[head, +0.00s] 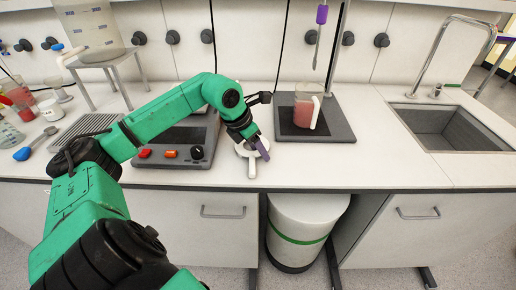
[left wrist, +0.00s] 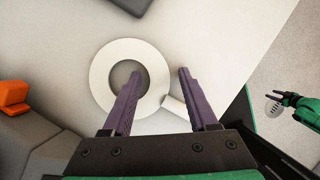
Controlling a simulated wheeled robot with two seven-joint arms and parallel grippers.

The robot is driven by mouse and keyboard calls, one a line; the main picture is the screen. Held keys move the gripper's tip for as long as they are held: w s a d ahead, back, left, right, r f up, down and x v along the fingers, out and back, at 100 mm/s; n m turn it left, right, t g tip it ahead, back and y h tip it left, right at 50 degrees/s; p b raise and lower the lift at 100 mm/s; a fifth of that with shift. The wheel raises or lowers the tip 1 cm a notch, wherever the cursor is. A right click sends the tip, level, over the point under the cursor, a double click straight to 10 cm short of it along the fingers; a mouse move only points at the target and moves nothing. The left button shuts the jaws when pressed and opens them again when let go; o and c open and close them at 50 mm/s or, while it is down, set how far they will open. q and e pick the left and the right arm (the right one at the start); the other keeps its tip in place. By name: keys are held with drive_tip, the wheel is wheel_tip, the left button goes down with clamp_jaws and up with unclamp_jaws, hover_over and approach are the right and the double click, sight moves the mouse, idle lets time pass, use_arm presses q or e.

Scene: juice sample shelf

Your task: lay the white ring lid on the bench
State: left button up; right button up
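The white ring lid (head: 240,149) appears to lie flat on the bench (head: 340,170) near its front edge, its handle pointing toward the edge. In the left wrist view the ring (left wrist: 101,80) shows face-on. My left gripper (head: 260,148) is over it; in the left wrist view the gripper (left wrist: 158,72) is open, one purple finger over the ring's hole and the other outside the band. Nothing is visibly clamped, and finger height above the bench is unclear.
A grey device with orange switches (head: 171,153) stands left of the lid. A pitcher of red juice (head: 305,105) stands on a dark plate to the right. The sink (head: 445,128) is farther right. Bare bench lies between plate and front edge. A white bin (head: 296,225) stands below.

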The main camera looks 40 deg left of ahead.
sight(251, 155)
use_arm(q)
drive_tip(key=shift+r, duration=0.15)
drive_tip(key=shift+s+a+r, duration=0.1)
drive_tip(key=shift+a+r, duration=0.05)
drive_tip(key=b+v, duration=0.2)
drive_tip(key=v, duration=0.1)
drive_tip(key=shift+s+a+r, duration=0.15)
drive_tip(key=shift+r, duration=0.05)
drive_tip(key=d+b+v, duration=0.1)
drive_tip(key=v, duration=0.7)
drive_tip(key=shift+a, duration=0.3)
drive_tip(key=shift+r, duration=0.1)
drive_tip(key=shift+r, duration=0.1)
